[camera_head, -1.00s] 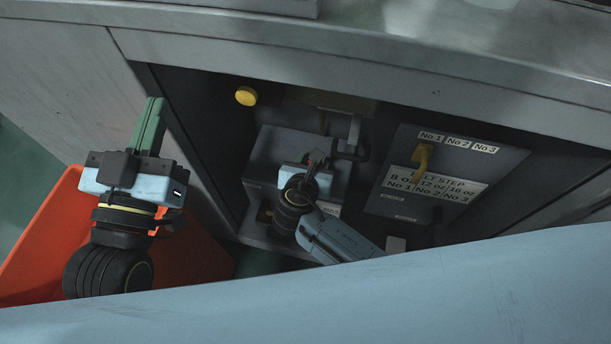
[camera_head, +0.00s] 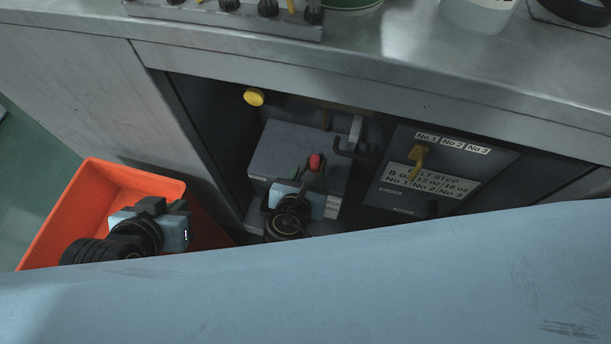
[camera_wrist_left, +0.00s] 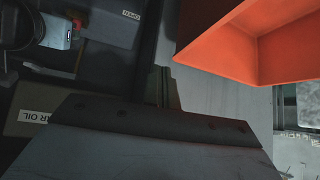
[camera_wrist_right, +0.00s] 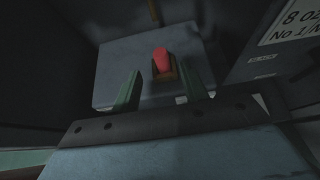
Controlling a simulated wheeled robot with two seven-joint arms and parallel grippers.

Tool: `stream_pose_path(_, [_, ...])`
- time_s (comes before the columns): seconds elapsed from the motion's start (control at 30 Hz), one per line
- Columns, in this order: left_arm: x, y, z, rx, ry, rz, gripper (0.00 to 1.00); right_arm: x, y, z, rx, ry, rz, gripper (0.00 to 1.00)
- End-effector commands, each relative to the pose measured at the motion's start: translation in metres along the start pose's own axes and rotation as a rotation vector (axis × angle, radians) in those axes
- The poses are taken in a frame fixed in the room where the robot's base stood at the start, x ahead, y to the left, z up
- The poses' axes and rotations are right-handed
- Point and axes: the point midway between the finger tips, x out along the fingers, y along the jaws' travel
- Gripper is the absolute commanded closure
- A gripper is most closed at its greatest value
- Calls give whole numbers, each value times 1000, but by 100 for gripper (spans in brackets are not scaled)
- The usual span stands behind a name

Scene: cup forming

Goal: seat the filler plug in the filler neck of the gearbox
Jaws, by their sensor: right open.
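The red filler plug (camera_head: 316,161) stands on a brownish base, which looks like the filler neck, on top of the grey gearbox (camera_head: 285,150). In the right wrist view the plug (camera_wrist_right: 162,60) is upright over this base (camera_wrist_right: 165,76); how deep it sits I cannot tell. My right gripper (camera_wrist_right: 160,90) is open and empty, its green fingers spread on the near side of the plug, apart from it. In the head view its fingers are mostly hidden. My left gripper (camera_head: 166,207) is at the orange bin; in the left wrist view its fingers (camera_wrist_left: 163,86) are together, with nothing visible between them.
The orange bin (camera_head: 110,180) stands left of the cabinet opening. A labelled panel (camera_head: 440,175) with a yellow handle (camera_head: 416,158) is right of the gearbox. A yellow knob (camera_head: 253,97) is above left. The steel counter (camera_head: 400,75) overhangs. A box marked OIL (camera_wrist_left: 40,110) lies low.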

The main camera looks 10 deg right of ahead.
Motion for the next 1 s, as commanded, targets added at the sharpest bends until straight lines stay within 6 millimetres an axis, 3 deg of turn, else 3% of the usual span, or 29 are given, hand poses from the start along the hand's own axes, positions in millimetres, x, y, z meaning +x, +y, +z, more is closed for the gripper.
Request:
stream_pose_path(0.3, [-9, -6, 33, -6, -185, -14, 100, -18, 0, 0, 1, 1, 0, 56])
stream_pose_path(0.63, [-10, -6, 36, -7, -201, -15, 100, -18, -8, -1, 80, 31, -15, 56])
stream_pose_path(0.77, [-10, -6, 36, -7, -200, -15, 100, -16, -35, -6, 376, 136, -76, 56])
stream_pose_path(1.0, [-10, -6, 36, -7, -199, -15, 100, -25, -105, -6, 1229, 349, -298, 56])
